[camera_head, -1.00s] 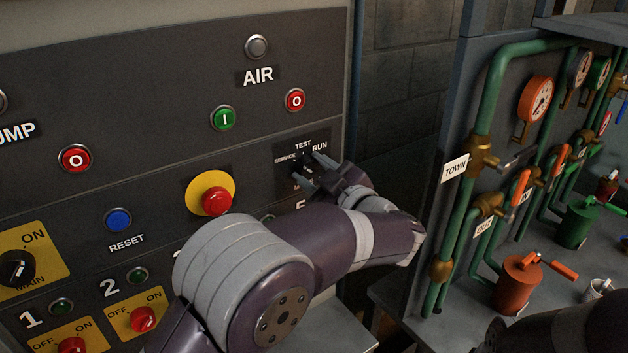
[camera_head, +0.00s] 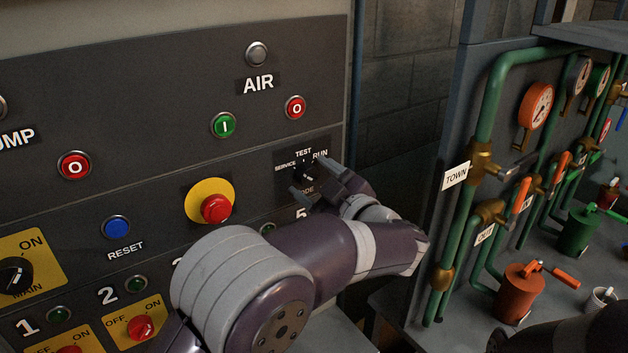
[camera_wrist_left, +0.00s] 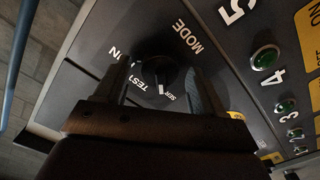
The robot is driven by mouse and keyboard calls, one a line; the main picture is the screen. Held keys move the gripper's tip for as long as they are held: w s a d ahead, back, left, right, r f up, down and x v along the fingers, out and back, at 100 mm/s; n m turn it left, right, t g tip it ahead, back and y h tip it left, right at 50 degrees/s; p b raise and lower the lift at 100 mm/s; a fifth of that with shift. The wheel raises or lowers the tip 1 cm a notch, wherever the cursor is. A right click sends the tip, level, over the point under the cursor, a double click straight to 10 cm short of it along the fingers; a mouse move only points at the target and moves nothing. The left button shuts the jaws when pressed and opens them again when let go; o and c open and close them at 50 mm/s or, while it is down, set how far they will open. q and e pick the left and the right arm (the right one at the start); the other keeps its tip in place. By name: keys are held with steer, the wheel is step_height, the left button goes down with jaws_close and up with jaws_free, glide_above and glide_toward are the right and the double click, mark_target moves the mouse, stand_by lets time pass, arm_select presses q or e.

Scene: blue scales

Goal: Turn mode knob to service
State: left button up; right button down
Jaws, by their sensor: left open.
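The black mode knob (camera_head: 302,172) is on the dark panel, amid the labels SERVICE, TEST and RUN. In the left wrist view the knob (camera_wrist_left: 158,72) shows a white pointer mark close to the start of the SERVICE label (camera_wrist_left: 168,98). My left gripper (camera_head: 309,177) is open in front of the knob, one finger on each side. Contact with the knob cannot be made out; gaps show beside it in the wrist view. The gripper body hides part of the SERVICE label there. My right gripper is out of view.
A red emergency button (camera_head: 216,208) on a yellow disc sits left of the knob. Green (camera_head: 224,125) and red (camera_head: 295,107) AIR buttons are above. Green pipes (camera_head: 488,115) with valves and gauges stand at the right, across a gap from the panel.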

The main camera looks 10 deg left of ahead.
arm_select(q)
steer(key=b+v, duration=0.2)
steer(key=v, duration=1)
steer(key=shift+d+b, duration=0.15)
steer(key=shift+b, duration=0.15)
